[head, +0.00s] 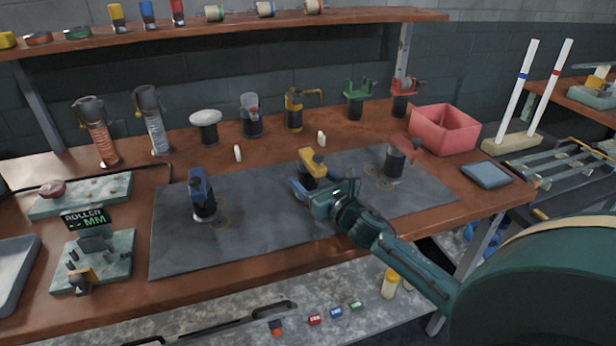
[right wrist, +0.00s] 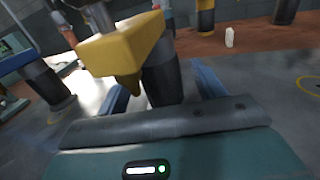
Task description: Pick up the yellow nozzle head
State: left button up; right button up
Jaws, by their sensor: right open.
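The yellow nozzle head (head: 318,163) stands upright on the dark mat, its dark cylindrical body below the yellow top. In the right wrist view the yellow top (right wrist: 122,45) fills the upper left, with the dark body under it. My right gripper (head: 302,187) is open and low over the mat at the nozzle head. Its two blue fingers (right wrist: 165,85) show left and right of the dark body, which appears between them; contact cannot be told. The lower part of the body is hidden behind the gripper in the head view. My left gripper is not in view.
A blue nozzle head (head: 201,196) stands left on the mat (head: 258,238), and a red one (head: 397,157) stands right. Another yellow-and-black tool (head: 295,110) stands behind. A pink bin (head: 445,129) is at the back right.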

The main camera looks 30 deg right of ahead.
jog(key=shift+w, duration=0.25)
jog(key=shift+c, duration=0.5)
jog(key=c, duration=1)
jog(key=shift+c, duration=0.9)
jog(key=shift+r, duration=0.15)
